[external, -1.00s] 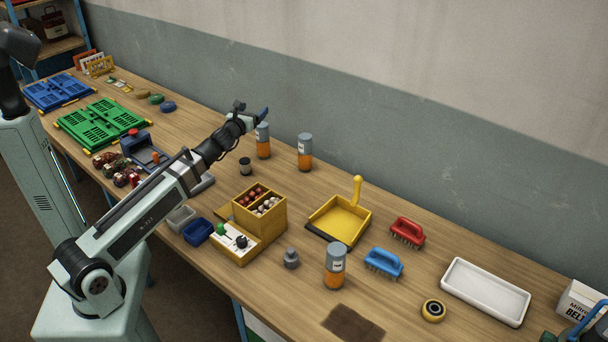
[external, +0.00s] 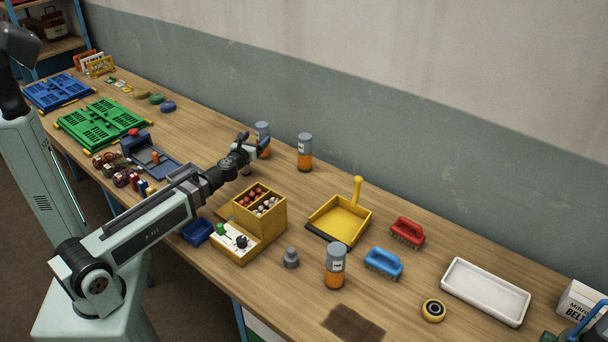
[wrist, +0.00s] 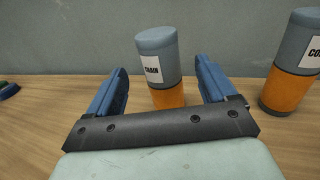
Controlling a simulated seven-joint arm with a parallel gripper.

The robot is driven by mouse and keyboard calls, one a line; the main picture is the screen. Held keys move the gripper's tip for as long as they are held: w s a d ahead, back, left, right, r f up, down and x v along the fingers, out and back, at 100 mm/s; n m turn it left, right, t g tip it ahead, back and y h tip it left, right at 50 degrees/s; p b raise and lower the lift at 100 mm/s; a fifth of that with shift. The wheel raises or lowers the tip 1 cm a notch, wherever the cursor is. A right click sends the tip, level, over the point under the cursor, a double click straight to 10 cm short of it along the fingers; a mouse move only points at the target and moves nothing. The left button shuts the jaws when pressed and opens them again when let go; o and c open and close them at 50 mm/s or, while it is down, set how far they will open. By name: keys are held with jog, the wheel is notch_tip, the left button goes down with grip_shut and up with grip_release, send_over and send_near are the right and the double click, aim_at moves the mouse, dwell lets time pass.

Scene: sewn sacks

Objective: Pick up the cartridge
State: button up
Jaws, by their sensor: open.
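A cartridge (wrist: 158,60), a grey and orange upright cylinder with a white label, stands in the middle of the wrist view. In the external view this cartridge (external: 262,129) stands toward the back of the bench, partly behind my gripper (external: 258,150). In the wrist view my gripper (wrist: 162,68) is open, with one blue finger to each side of the cartridge and a gap on both sides. How far the cartridge reaches between the fingers is unclear. A second similar cartridge (wrist: 293,62) stands to the right, also in the external view (external: 305,152). A third cartridge (external: 335,266) stands nearer the front.
A yellow box with compartments (external: 272,223) and a yellow dustpan (external: 324,229) stand right of my arm. Red (external: 407,231) and blue (external: 384,263) brushes and a white tray (external: 447,287) lie farther right. The grey wall rises behind the bench.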

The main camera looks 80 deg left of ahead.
aim_at(264, 131)
jog(key=shift+a+f, duration=0.15)
jog(key=shift+f, duration=0.25)
jog(key=shift+x, duration=3.65)
jog(key=c, duration=1.3)
jog(key=shift+r, duration=0.15)
jog(key=shift+r, duration=4.9)
